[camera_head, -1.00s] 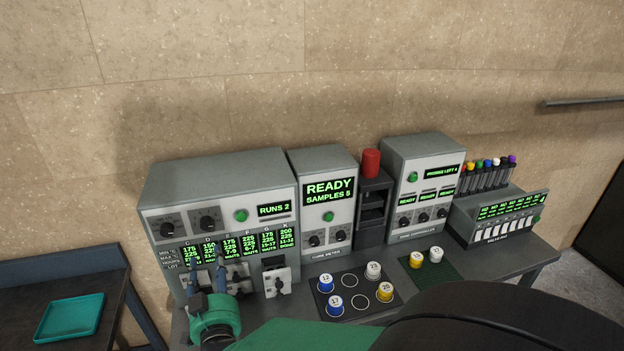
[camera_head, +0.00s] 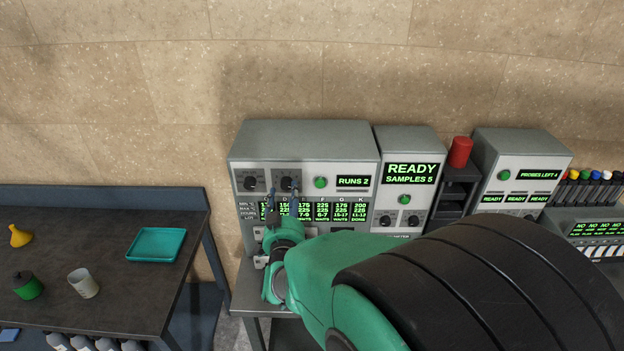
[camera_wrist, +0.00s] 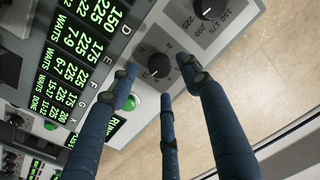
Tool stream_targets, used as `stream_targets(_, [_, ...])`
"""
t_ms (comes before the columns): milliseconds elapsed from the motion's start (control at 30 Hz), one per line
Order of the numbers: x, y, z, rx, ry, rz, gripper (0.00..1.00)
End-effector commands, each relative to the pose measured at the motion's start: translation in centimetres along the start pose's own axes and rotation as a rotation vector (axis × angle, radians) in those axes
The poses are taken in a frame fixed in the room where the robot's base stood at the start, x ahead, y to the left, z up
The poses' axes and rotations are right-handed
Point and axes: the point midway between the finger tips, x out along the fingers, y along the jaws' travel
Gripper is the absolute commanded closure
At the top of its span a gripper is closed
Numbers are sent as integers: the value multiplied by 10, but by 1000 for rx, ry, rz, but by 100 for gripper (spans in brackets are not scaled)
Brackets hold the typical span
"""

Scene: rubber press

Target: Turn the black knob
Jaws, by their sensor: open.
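Two black knobs sit on the upper panel of the large grey machine (camera_head: 262,136) in the head view: a left knob (camera_head: 250,183) and a right knob (camera_head: 287,182). My gripper (camera_head: 283,197) has its blue fingers raised to the right knob. In the wrist view this knob (camera_wrist: 158,65) lies between the spread fingertips, with a third finger below it; I cannot tell whether any finger touches it. The other knob (camera_wrist: 207,9) is at the top edge there, clear of the fingers. My gripper is open and holds nothing.
A green button (camera_head: 320,182) and a RUNS 2 display (camera_head: 354,181) lie right of the knobs. Smaller machines, including a READY meter (camera_head: 410,142), stand further right. At left is a dark table (camera_head: 110,262) with a teal tray (camera_head: 156,244).

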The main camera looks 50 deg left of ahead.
Motion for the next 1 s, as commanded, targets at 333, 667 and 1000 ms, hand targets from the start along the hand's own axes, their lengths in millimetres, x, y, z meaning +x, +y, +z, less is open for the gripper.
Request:
stream_targets(333, [31,0,0,0,0,0,53])
stream_targets(667, [35,0,0,0,0,0,53])
stream_targets(1000, [35,0,0,0,0,0,98])
